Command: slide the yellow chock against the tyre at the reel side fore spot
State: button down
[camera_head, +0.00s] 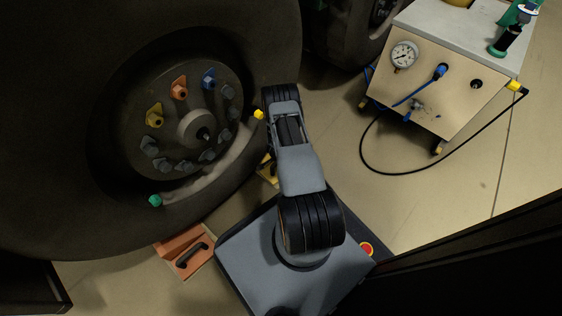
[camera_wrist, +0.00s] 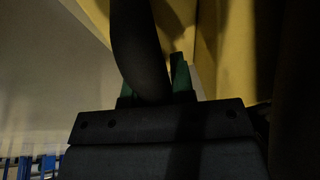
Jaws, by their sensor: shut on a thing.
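The yellow chock (camera_head: 268,172) shows only as a small part in the head view, low beside the big tyre (camera_head: 262,35), with my arm covering the rest. In the wrist view its yellow body (camera_wrist: 232,50) fills the upper right. My gripper (camera_wrist: 153,82) has green fingers closed around the chock's dark handle (camera_wrist: 138,40). The head view does not show my gripper, as my arm hides it. I cannot tell whether the chock touches the tyre.
An orange chock (camera_head: 172,243) with a black handle lies on the floor below the tyre at left. A wheeled cart (camera_head: 440,85) with a gauge stands at upper right, its black hose (camera_head: 405,174) looping onto the floor. Open floor (camera_head: 335,150) lies between cart and arm.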

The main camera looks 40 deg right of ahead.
jog(key=c, duration=0.9)
grip_release()
jog(key=p+v, duration=0.6)
jog(key=v, duration=0.7)
jog(key=shift+s+r+p, duration=0.15)
jog(key=shift+r+p, duration=0.2)
jog(key=shift+r, duration=0.05)
jog(key=shift+a, duration=0.1)
